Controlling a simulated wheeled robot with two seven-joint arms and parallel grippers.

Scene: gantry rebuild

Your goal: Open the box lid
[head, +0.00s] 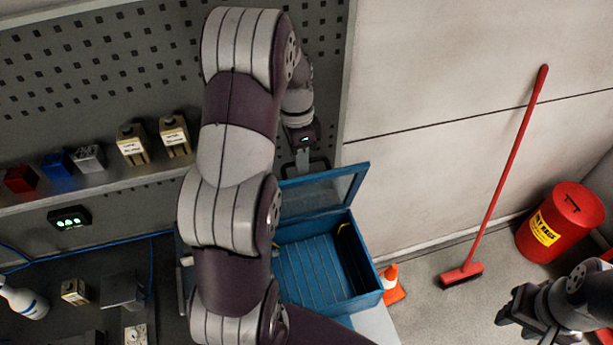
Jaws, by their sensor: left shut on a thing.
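The blue box (368,300) stands at the lower middle, partly behind my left arm. Its lid (358,185), a blue frame with a see-through panel, is raised and tilted up at the back. The ribbed inside of the box shows. My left gripper (304,163) is at the lid's upper edge, pointing down and shut on the lid; its fingertips are small and partly hard to make out. The left part of the box and lid is hidden by my arm. My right gripper (508,312) is at the lower right, away from the box; its finger opening is unclear.
A perforated panel (100,60) and a shelf (100,190) with several small blocks stand at the left. An orange cone (392,287) is right beside the box. A red broom (508,175) leans on the wall near a red bin (560,222).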

